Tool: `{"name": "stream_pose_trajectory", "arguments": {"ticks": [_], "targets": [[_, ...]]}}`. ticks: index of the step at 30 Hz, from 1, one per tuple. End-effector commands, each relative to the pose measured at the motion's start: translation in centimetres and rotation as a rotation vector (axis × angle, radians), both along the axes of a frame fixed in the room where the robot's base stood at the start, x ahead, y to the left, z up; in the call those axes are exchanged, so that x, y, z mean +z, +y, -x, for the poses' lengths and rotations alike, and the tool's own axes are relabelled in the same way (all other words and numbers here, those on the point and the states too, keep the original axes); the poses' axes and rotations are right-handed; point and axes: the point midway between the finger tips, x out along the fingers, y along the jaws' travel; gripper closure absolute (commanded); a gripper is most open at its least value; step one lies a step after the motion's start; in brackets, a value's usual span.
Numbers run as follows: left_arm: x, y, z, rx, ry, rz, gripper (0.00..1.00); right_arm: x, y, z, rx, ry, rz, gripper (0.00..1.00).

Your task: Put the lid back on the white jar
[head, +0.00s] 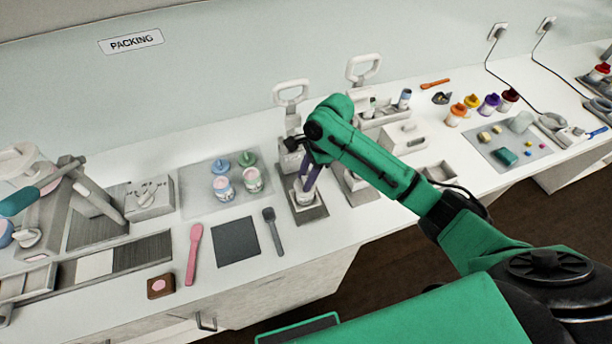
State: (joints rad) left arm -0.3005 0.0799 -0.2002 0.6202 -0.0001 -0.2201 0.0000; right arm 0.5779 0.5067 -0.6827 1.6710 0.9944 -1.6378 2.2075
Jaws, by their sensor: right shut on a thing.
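The white jar (304,199) stands on the dark base plate of a press-like stand near the middle of the head view. My right gripper (306,183) points down at the top of the jar, with its purple-grey fingers close around a small pale piece there. I take this piece to be the lid, but the fingers mostly hide it. I cannot tell whether the lid touches the jar's rim. My left gripper is not in view.
The stand's grey column (290,158) rises close behind my right gripper, and a second stand (358,186) is just to its right. A dark square mat (235,242) lies in front, bare.

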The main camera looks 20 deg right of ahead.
Motion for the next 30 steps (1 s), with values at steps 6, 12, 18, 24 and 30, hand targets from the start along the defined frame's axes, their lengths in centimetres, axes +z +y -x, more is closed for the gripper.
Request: {"name": "stream_pose_trajectory", "arguments": {"ticks": [6, 12, 18, 24, 30], "targets": [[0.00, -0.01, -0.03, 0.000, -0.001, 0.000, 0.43, -0.25, 0.03, 0.00, 0.000, 0.000, 0.000, 1.00], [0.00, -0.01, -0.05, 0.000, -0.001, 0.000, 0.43, -0.25, 0.03, 0.00, 0.000, 0.000, 0.000, 1.00], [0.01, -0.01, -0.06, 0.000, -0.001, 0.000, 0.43, -0.26, 0.02, 0.01, 0.000, 0.000, 0.000, 0.25], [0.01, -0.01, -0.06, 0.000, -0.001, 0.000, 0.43, -0.27, 0.02, 0.01, 0.000, 0.000, 0.000, 0.02], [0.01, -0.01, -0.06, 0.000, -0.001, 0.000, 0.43, -0.26, 0.02, 0.01, 0.000, 0.000, 0.000, 0.00]]}}
